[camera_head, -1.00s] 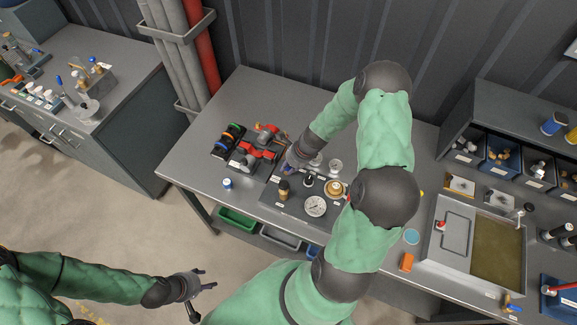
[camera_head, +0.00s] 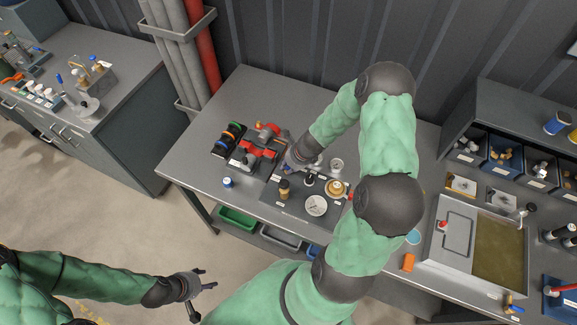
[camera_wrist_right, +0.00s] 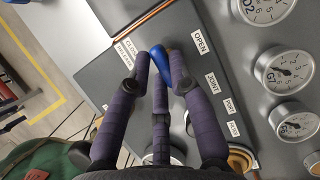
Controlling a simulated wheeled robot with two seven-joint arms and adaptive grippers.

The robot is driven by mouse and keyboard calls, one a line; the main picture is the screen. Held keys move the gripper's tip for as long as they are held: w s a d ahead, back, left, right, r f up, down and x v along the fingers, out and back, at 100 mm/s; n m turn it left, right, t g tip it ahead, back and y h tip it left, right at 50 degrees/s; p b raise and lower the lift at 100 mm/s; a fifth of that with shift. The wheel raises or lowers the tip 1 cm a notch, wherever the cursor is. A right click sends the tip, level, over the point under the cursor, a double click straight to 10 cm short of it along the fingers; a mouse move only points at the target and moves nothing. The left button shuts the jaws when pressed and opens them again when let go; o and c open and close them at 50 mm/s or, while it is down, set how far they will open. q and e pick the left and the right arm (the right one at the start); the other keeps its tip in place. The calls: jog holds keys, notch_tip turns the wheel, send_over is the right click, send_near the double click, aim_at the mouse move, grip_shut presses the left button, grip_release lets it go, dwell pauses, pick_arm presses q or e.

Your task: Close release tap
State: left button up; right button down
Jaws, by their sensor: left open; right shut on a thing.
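The release tap's blue handle (camera_wrist_right: 160,58) shows in the right wrist view, between a label that reads OPEN (camera_wrist_right: 200,42) and another small label that seems to read CLOSE (camera_wrist_right: 128,52). My right gripper (camera_wrist_right: 159,70) is shut on the blue handle, its purple fingers around it. In the head view my right gripper (camera_head: 290,164) is at the left part of the dark panel (camera_head: 268,192), and it hides most of the tap. My left gripper (camera_head: 206,282) is open and empty at lower left, over the floor and away from the table.
Several round gauges (camera_wrist_right: 287,69) stand right of the handle in the wrist view. A red clamp-like device (camera_head: 258,150) is left of my right gripper.

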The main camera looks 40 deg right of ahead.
jog(key=c, duration=1.1)
grip_release()
jog(key=shift+r, duration=0.1)
jog(key=v, duration=1.1)
jog(key=shift+s+d+r, duration=0.1)
jog(key=shift+s+r, duration=0.05)
jog(key=shift+r, duration=0.2)
jog(key=shift+f, duration=0.1)
